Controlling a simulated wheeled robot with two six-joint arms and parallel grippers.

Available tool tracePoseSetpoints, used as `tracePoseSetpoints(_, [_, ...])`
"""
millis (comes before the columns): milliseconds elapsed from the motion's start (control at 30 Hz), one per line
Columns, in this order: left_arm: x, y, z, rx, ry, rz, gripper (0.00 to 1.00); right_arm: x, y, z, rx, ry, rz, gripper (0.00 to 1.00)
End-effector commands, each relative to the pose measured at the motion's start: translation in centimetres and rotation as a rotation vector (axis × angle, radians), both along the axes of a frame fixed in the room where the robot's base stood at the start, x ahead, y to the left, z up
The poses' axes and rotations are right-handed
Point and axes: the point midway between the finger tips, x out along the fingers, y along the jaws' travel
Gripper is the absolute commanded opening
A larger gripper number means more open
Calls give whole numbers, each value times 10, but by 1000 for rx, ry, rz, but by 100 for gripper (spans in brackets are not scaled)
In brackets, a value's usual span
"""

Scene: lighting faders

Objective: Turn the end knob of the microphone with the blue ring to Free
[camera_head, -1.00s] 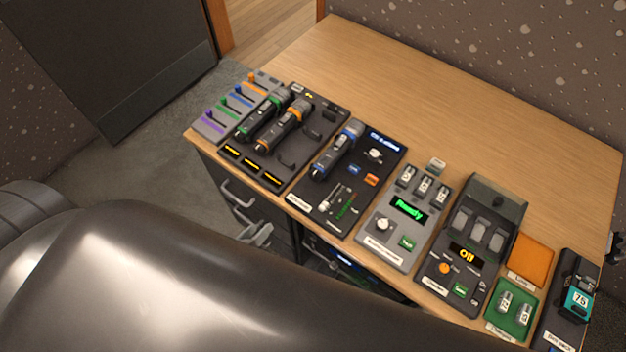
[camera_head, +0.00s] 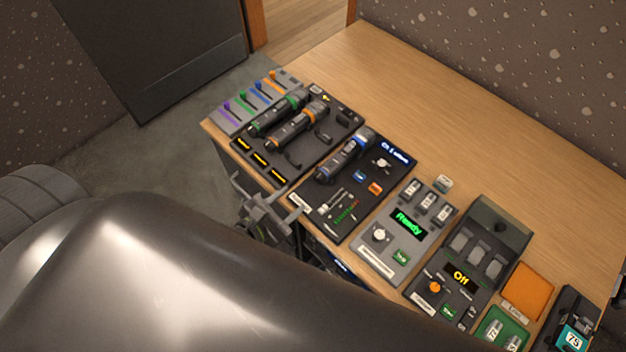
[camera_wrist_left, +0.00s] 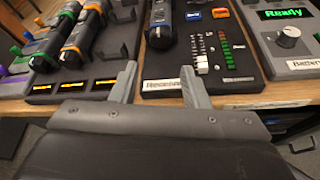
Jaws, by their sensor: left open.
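In the left wrist view the lower body of this microphone (camera_wrist_left: 161,25) stands beyond the fingers; the Free marking cannot be read. My left gripper (camera_head: 268,190) is open and empty at the table's front edge, short of the microphone. The left wrist view shows its two fingers (camera_wrist_left: 158,68) apart, touching nothing visible.
Microphones with green (camera_head: 280,112) and orange (camera_head: 298,124) rings lie on the panel to the left. Small sliders (camera_wrist_left: 202,62) stand right of the microphone's end. A grey battery panel (camera_head: 383,240) reading Ready is to the right. The table's back (camera_head: 450,110) is clear.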

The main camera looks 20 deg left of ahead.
Motion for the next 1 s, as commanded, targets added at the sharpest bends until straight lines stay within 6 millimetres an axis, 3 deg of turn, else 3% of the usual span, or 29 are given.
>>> tracePoseSetpoints(300, [57,-14,-22,-3,-1,-1,42,0,-5,9,-6,1,2,36])
tracePoseSetpoints(500, [80,-20,-33,-2,0,0,42,0,-7,10,-8,0,2,36])
tracePoseSetpoints(967, [90,-22,-37,-2,0,1,42,1,-6,10,-8,-1,2,36])
tracePoseSetpoints(1000, [90,-22,-37,-2,0,1,36,1,-6,10,-8,-1,2,36])
